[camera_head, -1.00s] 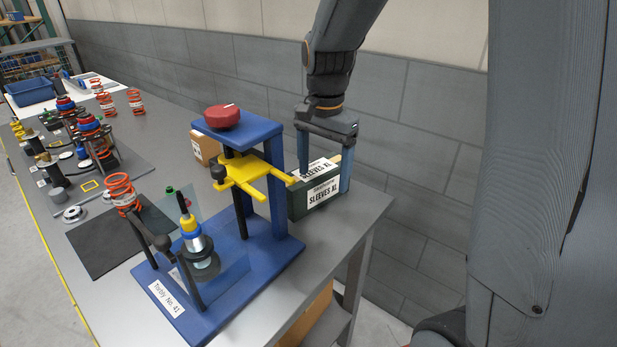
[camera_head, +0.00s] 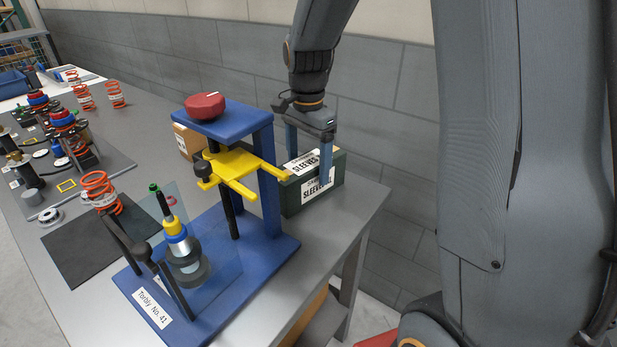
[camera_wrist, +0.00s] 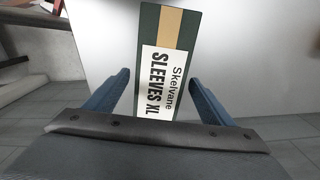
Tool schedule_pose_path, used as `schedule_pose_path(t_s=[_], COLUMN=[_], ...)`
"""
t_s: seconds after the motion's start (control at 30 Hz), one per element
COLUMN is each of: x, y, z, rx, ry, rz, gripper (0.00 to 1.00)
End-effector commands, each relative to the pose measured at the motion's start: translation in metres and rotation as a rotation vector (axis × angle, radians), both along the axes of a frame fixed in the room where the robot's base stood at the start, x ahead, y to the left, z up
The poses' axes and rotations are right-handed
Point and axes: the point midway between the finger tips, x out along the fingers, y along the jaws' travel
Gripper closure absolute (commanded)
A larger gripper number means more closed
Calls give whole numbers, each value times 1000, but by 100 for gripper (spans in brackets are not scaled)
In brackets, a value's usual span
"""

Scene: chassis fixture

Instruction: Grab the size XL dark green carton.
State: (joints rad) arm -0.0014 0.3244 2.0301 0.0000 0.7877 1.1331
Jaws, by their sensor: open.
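The dark green carton (camera_head: 294,202) stands on the grey bench near its right end, just behind the blue fixture. Its white labels read SLEEVES, partly covered by my finger in the head view. In the wrist view the carton (camera_wrist: 146,32) has a tan tape strip, and its label reads "Skelvane SLEEVES XL". My gripper (camera_head: 309,168) is open and low over the carton, one finger at its far left side and one in front of its label. In the wrist view my gripper (camera_wrist: 159,78) has the carton between its fingers, nearer the right one. Contact cannot be told.
The blue fixture (camera_head: 277,250) with a yellow fork (camera_head: 236,165) and red knob (camera_head: 206,105) stands close left of the carton. A brown carton (camera_head: 187,141) sits behind it. Springs and parts fill the bench's left. The tiled wall (camera_head: 385,110) runs behind; bench surface right of the carton is clear.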

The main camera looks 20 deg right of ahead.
Motion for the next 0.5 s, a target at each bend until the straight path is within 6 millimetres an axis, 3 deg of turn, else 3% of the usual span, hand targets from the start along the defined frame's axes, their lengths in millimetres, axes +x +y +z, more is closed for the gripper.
schedule_pose_path(t_s=[0.3,0.5], x=[-1,-1], y=[-2,-2], z=[-39,-43], rx=[0,0], ry=[1,-1], rz=[1,1], gripper=[23,23])
